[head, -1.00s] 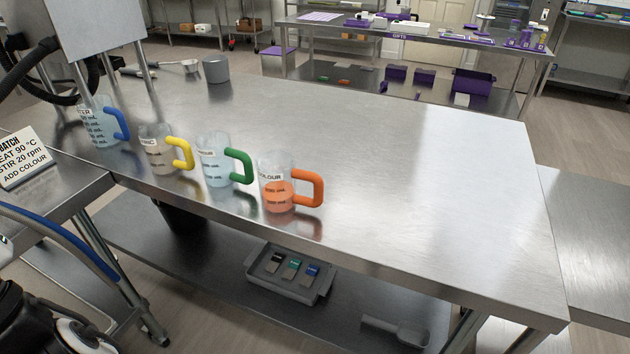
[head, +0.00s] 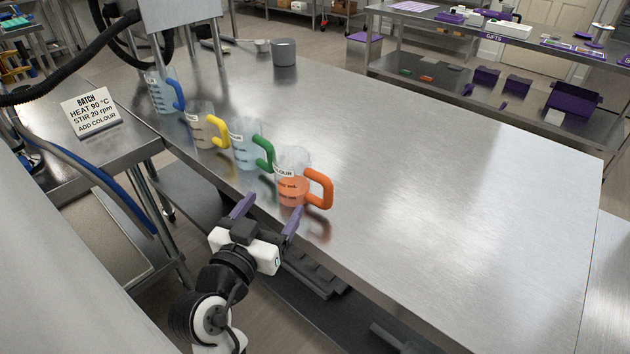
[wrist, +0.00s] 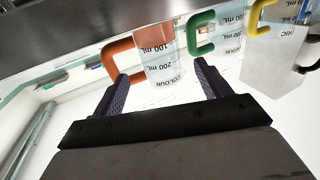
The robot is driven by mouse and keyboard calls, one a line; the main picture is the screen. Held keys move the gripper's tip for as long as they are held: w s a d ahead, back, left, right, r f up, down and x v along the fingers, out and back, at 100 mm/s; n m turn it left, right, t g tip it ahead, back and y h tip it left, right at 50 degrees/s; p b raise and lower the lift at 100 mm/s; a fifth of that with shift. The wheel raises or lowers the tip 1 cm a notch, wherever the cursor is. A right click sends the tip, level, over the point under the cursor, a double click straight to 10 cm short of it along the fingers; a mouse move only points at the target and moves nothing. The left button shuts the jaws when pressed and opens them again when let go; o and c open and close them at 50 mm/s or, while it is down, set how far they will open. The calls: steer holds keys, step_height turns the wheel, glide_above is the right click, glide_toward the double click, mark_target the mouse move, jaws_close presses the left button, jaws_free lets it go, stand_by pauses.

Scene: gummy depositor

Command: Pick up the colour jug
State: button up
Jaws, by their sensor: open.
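The colour jug (head: 292,184) is clear with orange liquid and an orange handle on its right. It stands upright near the front edge of the steel table, last in a row of jugs. My gripper (head: 267,214) is open and empty, just in front of the jug at the table edge. In the wrist view the picture is upside down; the colour jug (wrist: 160,52) shows beyond and between my two purple fingers (wrist: 160,85), apart from them as far as I can tell. Its orange handle (wrist: 122,58) is on the left there, near the left finger.
Close left of the colour jug stand a green-handled jug (head: 246,150), a yellow-handled jug (head: 202,130) and a blue-handled jug (head: 160,95). A grey pot (head: 284,52) stands farther back. The table (head: 440,190) is clear to the right. A batch sign (head: 92,112) stands on the left bench.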

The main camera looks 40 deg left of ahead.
mark_target(284, 189)
steer(key=p+x, duration=0.1)
steer(key=x, duration=0.4)
steer(key=shift+r, duration=0.15)
steer(key=p+x, duration=0.2)
steer(key=x, duration=0.3)
steer(key=shift+w+d, duration=0.15)
steer(key=shift+w, duration=0.15)
steer(key=shift+w+f, duration=0.25)
steer(key=shift+w, duration=0.15)
steer(key=c, duration=0.8)
steer(key=shift+c, duration=0.2)
steer(key=shift+r, duration=0.1)
step_height(284, 189, up, 20)
